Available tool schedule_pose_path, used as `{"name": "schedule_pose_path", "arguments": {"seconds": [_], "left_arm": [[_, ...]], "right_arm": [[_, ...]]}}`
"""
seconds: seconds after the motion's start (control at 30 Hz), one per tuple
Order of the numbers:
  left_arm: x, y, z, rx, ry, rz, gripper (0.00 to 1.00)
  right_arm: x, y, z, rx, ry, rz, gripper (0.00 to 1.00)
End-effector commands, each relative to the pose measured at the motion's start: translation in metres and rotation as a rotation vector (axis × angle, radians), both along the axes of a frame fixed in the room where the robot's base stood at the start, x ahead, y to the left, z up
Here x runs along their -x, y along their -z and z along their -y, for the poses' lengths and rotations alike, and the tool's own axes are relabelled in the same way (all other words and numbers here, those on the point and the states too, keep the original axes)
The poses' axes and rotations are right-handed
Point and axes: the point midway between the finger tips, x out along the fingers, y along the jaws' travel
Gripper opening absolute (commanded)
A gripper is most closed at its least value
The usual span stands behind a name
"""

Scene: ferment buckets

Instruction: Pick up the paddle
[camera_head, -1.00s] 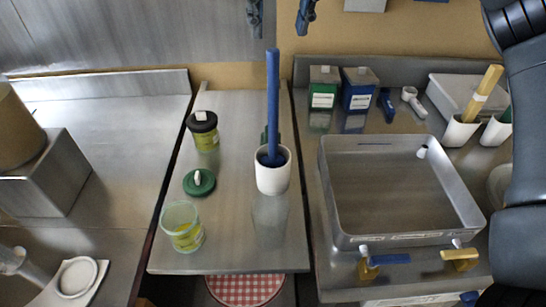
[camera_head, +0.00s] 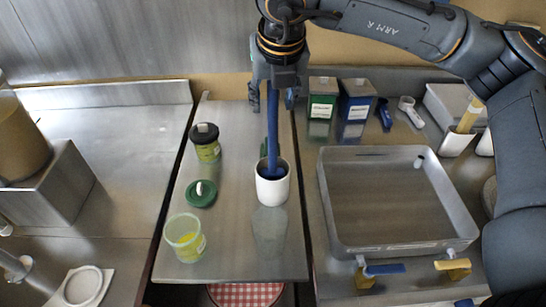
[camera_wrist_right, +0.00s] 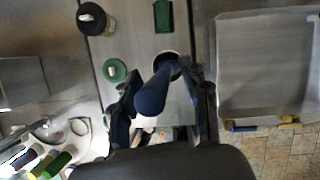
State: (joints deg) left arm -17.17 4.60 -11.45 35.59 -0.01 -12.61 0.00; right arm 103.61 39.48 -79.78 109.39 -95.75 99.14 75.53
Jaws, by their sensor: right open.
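The paddle (camera_head: 272,135) is a long blue rod standing upright in a white cup (camera_head: 272,189) on the middle steel counter. Its lower end is hidden inside the cup. My right gripper (camera_head: 273,98) is open over the upper part of the paddle, with one finger on each side of the rod. In the right wrist view the paddle's rounded top (camera_wrist_right: 151,99) shows between the two open fingers (camera_wrist_right: 163,115), closer to the left one. My left gripper does not show.
A black-lidded jar (camera_head: 206,143), a green lid (camera_head: 201,194) and an open jar (camera_head: 185,238) stand left of the cup. A steel tray (camera_head: 400,248), a green tin (camera_head: 322,98) and a blue tin (camera_head: 357,100) are on the right counter.

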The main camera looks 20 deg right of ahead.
Motion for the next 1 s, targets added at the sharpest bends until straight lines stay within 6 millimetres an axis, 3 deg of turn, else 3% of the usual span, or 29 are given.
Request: {"name": "schedule_pose_path", "arguments": {"seconds": [0.23,0.47,0.83,1.0], "left_arm": [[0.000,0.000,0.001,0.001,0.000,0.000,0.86],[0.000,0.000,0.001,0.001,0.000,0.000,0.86],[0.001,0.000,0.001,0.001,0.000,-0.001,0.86],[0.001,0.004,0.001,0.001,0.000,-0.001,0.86]], "right_arm": [[-0.001,0.002,0.000,-0.001,-0.001,0.000,0.46],[-0.001,0.002,0.000,-0.001,-0.001,0.000,0.00],[-0.001,0.000,0.000,0.000,-0.001,0.002,0.00],[-0.002,-0.011,0.000,0.000,0.000,0.004,0.00]]}}
